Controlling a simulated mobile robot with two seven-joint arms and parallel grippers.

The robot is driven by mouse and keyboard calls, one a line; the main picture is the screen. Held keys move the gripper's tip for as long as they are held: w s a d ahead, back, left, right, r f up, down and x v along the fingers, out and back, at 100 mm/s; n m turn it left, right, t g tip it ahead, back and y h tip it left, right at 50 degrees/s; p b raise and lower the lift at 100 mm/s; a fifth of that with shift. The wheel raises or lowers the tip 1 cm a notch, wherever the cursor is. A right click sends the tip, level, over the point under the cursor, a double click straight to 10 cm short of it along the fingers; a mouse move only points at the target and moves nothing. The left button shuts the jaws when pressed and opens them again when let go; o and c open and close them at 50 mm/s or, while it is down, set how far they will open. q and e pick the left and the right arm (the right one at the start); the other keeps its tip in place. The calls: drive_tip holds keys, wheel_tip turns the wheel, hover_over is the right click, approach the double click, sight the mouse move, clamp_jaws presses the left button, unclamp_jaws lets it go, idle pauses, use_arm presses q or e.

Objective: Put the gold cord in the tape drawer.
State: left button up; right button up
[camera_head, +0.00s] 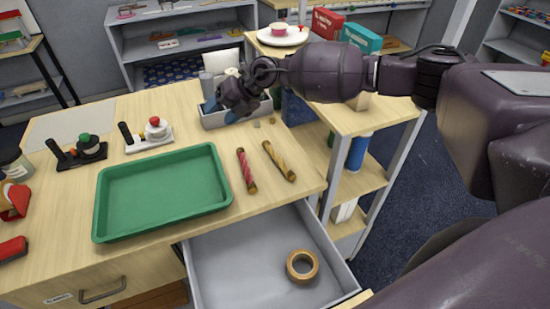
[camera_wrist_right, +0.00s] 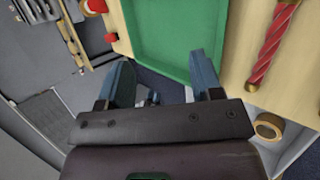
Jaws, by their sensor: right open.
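The tape drawer (camera_head: 230,262) is pulled out below the table's front edge. A brown tape roll (camera_head: 302,265) lies in it, and the roll also shows in the right wrist view (camera_wrist_right: 268,127). My right gripper (camera_head: 220,109) is open, with blue fingers, above the table near the grey caddy, behind and left of the gold cord. In the right wrist view the gripper (camera_wrist_right: 160,84) has nothing between its fingers. My left gripper is out of view.
A green tray (camera_head: 165,232) lies left of the cords. A grey caddy (camera_head: 212,120) with cylinders stands at the back. Two stamp-like items (camera_head: 86,148) (camera_head: 150,134) lie behind the tray. A shelf cart (camera_head: 350,120) stands on the right.

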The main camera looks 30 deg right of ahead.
drive_tip(key=s+d+f+n+g+h, duration=0.1)
drive_tip(key=d+f+g+h, duration=0.1)
drive_tip(key=d+f+h, duration=0.35)
drive_tip(key=n+g+h, duration=0.1)
drive_tip(key=g+h, duration=0.1)
drive_tip(key=h, duration=0.1)
hover_over(278, 157)
wheel_tip(278, 157, down, 3)
drive_tip(key=shift+w+d+f+p, duration=0.1)
drive_tip(key=shift+f+p, duration=0.2)
drive_tip(key=shift+f, duration=5.15)
drive_tip(key=c, duration=1.1)
